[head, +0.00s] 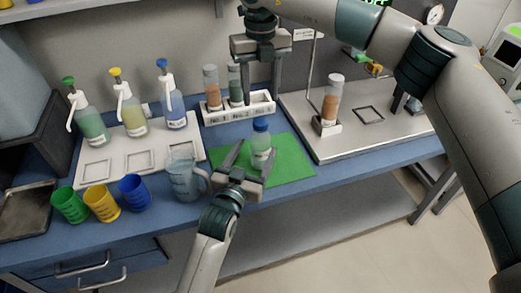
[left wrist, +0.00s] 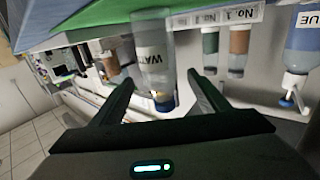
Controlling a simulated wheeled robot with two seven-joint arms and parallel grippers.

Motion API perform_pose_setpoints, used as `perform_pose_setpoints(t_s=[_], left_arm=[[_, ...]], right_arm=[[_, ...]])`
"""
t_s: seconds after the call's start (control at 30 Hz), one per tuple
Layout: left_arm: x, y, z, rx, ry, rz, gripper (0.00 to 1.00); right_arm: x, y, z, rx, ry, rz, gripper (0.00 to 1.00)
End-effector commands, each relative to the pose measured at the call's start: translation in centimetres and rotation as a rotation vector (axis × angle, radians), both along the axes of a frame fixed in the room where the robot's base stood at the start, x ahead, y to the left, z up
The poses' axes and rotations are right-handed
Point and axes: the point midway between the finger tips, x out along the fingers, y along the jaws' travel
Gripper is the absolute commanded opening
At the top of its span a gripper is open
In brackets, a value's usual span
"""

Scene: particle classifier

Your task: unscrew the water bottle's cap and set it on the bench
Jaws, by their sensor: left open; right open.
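The water bottle (head: 261,147) is clear with a blue cap (head: 261,125). It stands upright on the green mat (head: 295,170), with the cap on it. My left gripper (head: 253,154) is open, with its fingers on either side of the bottle. In the left wrist view the bottle (left wrist: 154,60) shows upside down between the spread fingers, with its label and blue cap (left wrist: 166,103); I see a gap beside it. My right gripper (head: 262,98) is open and empty, pointing down above and behind the bottle.
A clear jug (head: 184,176) stands just left of the left gripper, near green, yellow and blue cups (head: 134,191). A labelled rack (head: 237,109) with tubes is behind the bottle. A stand plate (head: 350,145) is at right. The bench front edge is close.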

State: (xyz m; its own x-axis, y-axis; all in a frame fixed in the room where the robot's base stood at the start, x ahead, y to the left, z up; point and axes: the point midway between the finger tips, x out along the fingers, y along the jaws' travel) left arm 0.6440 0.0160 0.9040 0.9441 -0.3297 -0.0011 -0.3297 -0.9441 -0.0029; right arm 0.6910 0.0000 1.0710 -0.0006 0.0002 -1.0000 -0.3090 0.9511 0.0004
Motion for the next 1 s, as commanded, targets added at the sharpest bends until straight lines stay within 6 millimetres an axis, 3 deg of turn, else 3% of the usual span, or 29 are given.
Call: perform_pose_setpoints(t_s=[0.3, 0.5, 1.0], left_arm=[[5.0, -1.8, 0.1, 0.000, -0.001, 0.000, 0.69], [7.2, -2.6, 0.1, 0.000, -0.001, 0.000, 0.69], [8.3, -2.9, 0.0, 0.000, -0.001, 0.000, 0.69]], right_arm=[[0.0, 0.0, 0.0, 0.000, 0.000, 0.000, 0.47], [0.0, 0.0, 0.0, 0.000, 0.000, 0.000, 0.47], [0.0, 0.0, 0.0, 0.000, 0.000, 0.000, 0.47]])
